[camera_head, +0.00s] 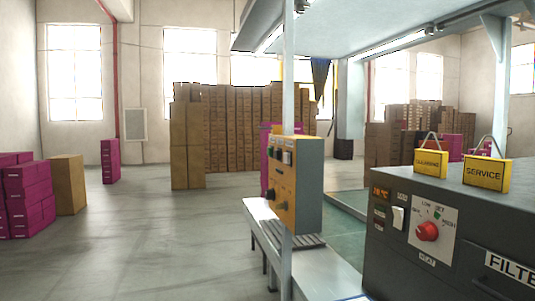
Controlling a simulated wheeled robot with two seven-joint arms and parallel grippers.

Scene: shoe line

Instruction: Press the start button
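A control box (283,180) with a yellow front and grey side is fixed to a light upright post in the middle of the head view. Small push buttons (287,157) sit in a row near its top, one looking greenish. Dark round knobs (271,194) sit lower on its face. The labels are too small to read, so I cannot tell which one is the start button. Neither of my grippers is in view.
A dark machine (480,235) at the right has a red knob (427,231), a white switch (398,218) and yellow signs (486,174) on top. The floor (150,240) at left is open, with magenta boxes (28,195) beyond.

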